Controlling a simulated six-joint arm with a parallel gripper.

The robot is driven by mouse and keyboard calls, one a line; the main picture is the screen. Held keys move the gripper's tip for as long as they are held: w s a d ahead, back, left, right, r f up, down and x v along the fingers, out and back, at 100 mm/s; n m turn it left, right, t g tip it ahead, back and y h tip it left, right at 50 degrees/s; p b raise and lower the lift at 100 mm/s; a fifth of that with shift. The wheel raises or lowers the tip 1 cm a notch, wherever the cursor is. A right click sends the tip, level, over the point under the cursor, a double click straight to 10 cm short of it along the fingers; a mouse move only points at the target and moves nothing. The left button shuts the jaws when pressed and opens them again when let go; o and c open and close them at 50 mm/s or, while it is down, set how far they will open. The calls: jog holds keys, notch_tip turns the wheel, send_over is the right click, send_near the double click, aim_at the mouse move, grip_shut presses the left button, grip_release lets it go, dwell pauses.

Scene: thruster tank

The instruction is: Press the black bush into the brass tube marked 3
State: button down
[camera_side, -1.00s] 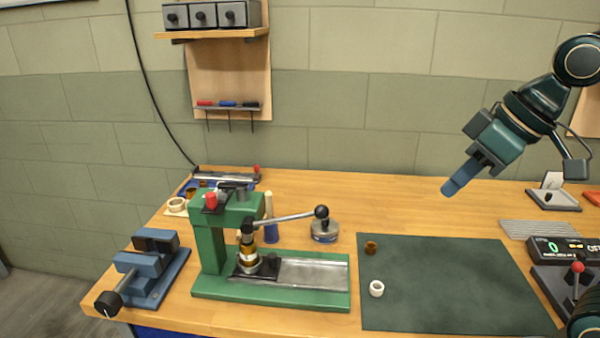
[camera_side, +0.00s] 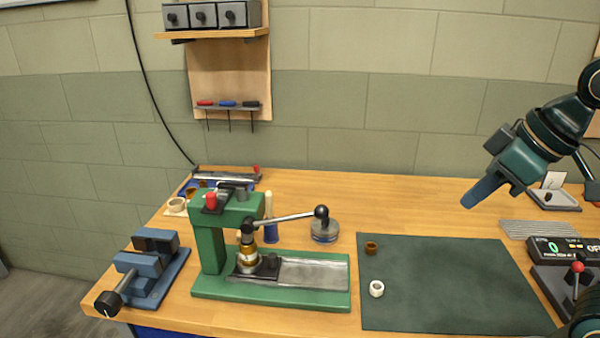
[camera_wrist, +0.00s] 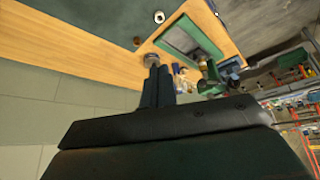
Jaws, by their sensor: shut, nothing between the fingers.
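My gripper (camera_side: 468,204) is shut and empty, high above the bench over the far right of the green mat. Its blue fingers also show in the wrist view (camera_wrist: 158,88). A brass tube (camera_side: 248,252) stands upright in the green arbor press (camera_side: 209,250), under the ram. Whether it carries the mark 3 is too small to read. I cannot make out a black bush for certain; a small black part (camera_side: 268,265) sits just right of the tube on the press. The press lever (camera_side: 285,217) points right, slightly upward, to a black knob.
A brown ring (camera_side: 371,247) and a white ring (camera_side: 377,289) lie on the left of the mat (camera_side: 450,285). A round grey piece (camera_side: 325,231) stands behind the press. A blue vise (camera_side: 147,268) is at left, a display box (camera_side: 562,250) at right. Most of the mat is clear.

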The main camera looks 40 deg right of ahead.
jog(key=w+a+r+n+y, duration=0.1)
jog(key=w+a+r+n, duration=0.3)
jog(key=w, duration=0.3)
jog(key=w+a+r+n+y, duration=0.1)
jog(key=w+a+r+n, duration=0.3)
jog(key=w+a, duration=0.3)
jog(key=shift+w, duration=0.3)
jog(key=shift+a, duration=0.1)
send_over(325, 211)
jog(key=f, duration=1)
jog(key=shift+a+f, duration=0.25)
jog(key=shift+f, duration=0.05)
jog(key=shift+d+f, duration=0.25)
jog(key=shift+f, duration=0.55)
